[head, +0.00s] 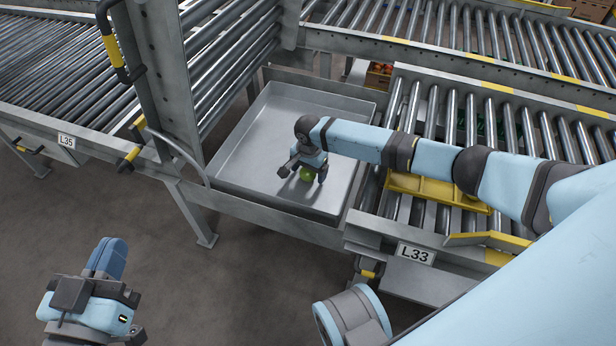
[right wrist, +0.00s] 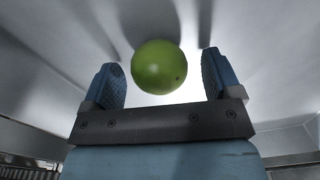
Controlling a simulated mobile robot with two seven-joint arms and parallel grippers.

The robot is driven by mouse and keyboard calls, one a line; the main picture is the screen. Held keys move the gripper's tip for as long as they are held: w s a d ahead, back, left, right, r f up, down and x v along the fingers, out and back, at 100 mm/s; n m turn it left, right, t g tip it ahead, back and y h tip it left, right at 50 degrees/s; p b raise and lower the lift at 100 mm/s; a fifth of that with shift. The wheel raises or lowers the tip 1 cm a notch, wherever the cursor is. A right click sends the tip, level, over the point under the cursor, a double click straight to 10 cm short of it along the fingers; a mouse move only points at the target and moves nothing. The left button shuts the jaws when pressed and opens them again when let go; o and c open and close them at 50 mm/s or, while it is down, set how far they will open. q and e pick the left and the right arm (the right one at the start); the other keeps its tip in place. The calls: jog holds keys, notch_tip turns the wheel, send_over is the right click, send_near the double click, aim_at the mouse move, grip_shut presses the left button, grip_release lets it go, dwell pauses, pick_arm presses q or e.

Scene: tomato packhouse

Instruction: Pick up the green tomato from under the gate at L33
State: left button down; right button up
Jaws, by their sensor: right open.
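The green tomato (head: 306,173) lies on the floor of a grey metal tray (head: 245,150) under the raised gate, left of the L33 label (head: 416,254). My right gripper (head: 303,176) reaches down into the tray over the tomato and partly hides it. In the right wrist view the tomato (right wrist: 159,67) shows between the two blue fingertips of my open right gripper (right wrist: 165,82), with a gap on each side.
The raised gate of rollers (head: 215,60) stands left of the tray, with a yellow and black handle (head: 112,45). The tray's walls surround my right gripper. Roller conveyors (head: 470,120) run at the right and back. A label L35 (head: 66,141) marks the left conveyor.

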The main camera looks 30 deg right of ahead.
jog(key=shift+c, duration=0.2)
jog(key=c, duration=0.8)
jog(key=shift+o, duration=0.2)
jog(key=shift+r, duration=0.1)
